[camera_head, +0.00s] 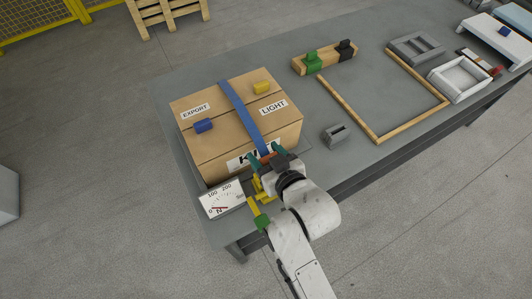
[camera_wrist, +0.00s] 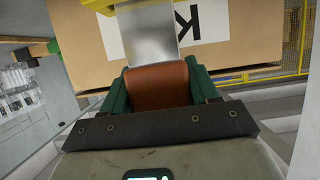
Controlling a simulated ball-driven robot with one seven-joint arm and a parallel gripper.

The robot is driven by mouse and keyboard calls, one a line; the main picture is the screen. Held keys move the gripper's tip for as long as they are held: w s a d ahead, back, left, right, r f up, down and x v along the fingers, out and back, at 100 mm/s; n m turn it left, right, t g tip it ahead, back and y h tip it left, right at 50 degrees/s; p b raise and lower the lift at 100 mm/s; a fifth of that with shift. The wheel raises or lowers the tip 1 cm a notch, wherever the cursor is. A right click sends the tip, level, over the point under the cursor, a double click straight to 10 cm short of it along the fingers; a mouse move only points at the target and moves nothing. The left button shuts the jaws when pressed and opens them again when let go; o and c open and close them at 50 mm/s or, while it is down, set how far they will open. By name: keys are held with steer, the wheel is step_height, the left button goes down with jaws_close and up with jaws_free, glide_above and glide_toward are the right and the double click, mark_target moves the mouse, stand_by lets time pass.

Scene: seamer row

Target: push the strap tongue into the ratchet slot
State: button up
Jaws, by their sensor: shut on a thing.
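My gripper (camera_head: 265,155) is at the near side of a strapped cardboard box (camera_head: 213,146). Its green fingers are shut on an orange-brown tab, the strap tongue's grip (camera_wrist: 158,88). A flat silver metal tongue (camera_wrist: 150,38) extends from the tab towards the box side, in front of a white label with a black K. A blue strap (camera_head: 240,108) runs over the box top and down towards my gripper. No ratchet slot shows clearly; the tongue's far end leaves the top of the wrist view, and my gripper covers that area in the head view.
A small grey slotted block (camera_head: 335,135) sits right of the box. A wooden frame (camera_head: 412,122), a block with green and black clips (camera_head: 325,57) and trays lie farther right.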

steer(key=shift+f+b, duration=1.15)
steer(key=shift+f, duration=0.5)
steer(key=o, duration=1.1)
steer(key=shift+o, duration=0.2)
steer(key=v, duration=1)
steer(key=shift+s+d+r, duration=0.15)
steer(key=shift+s, duration=0.15)
steer(key=shift+s, duration=0.1)
